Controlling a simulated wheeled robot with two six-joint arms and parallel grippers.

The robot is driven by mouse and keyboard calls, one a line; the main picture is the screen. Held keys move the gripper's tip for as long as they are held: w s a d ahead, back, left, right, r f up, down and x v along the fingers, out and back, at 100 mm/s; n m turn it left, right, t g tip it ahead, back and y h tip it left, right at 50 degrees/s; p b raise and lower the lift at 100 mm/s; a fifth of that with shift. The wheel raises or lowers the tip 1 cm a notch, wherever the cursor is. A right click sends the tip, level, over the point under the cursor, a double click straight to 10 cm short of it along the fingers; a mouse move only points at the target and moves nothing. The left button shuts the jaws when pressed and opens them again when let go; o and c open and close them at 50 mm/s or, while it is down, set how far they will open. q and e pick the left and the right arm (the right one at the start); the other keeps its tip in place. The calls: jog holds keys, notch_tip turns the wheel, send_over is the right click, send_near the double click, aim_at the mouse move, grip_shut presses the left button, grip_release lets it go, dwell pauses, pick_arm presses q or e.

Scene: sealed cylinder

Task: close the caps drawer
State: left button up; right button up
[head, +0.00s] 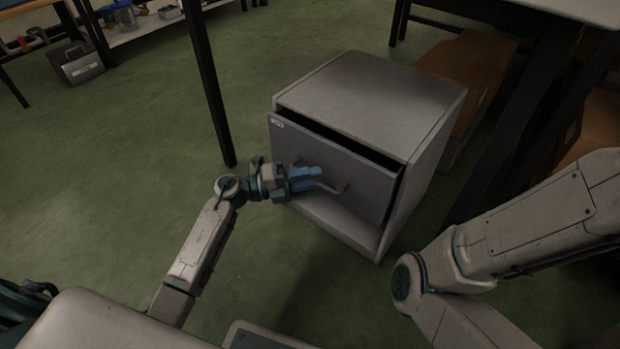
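The caps drawer (353,182) is the grey front of a small metal cabinet (375,95) standing on the floor. It is slightly open: a dark gap shows along its top and right edges. A small label sits at its upper left corner. A bar handle (338,188) crosses the drawer front. My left gripper (312,178) has its blue fingers at the drawer front, over the left part of the handle. Whether they touch or grip the handle is unclear. My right arm comes in from the right, but its gripper is outside the picture.
A dark table leg (207,85) stands left of the cabinet. Brown cardboard boxes (470,75) sit behind and right of it, under a table. A grey box (77,63) lies on the floor at far left. The green floor (120,150) left of the cabinet is clear.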

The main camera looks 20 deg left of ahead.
pick_arm(q)
grip_shut()
jog(key=w, duration=0.1)
jog(key=w+d, duration=0.1)
jog(key=w, duration=0.1)
jog(key=shift+w+d, duration=0.15)
jog(key=shift+w, duration=0.4)
grip_release()
